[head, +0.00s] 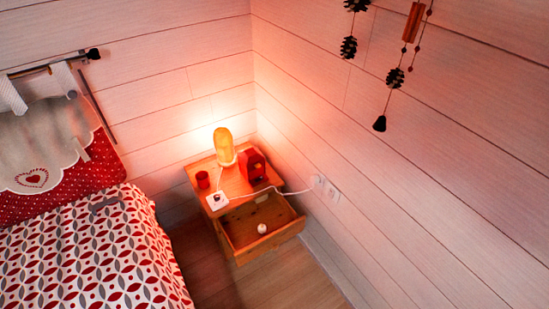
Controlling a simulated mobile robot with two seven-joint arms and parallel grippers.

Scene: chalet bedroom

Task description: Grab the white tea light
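A small white round object that looks like the white tea light (262,229) sits in the open drawer (279,234) of a wooden nightstand (232,182). It lies toward the drawer's front, and nothing covers it. The nightstand stands in the corner of the room. Neither of my grippers shows in the head view.
On the nightstand are a glowing lamp (224,145), a red cup (202,180), a red boxy object (252,166) and a flat white item (217,200). A white cord runs to the wall outlet (327,188). A bed (90,255) stands left. Wooden floor (292,281) shows clear in front.

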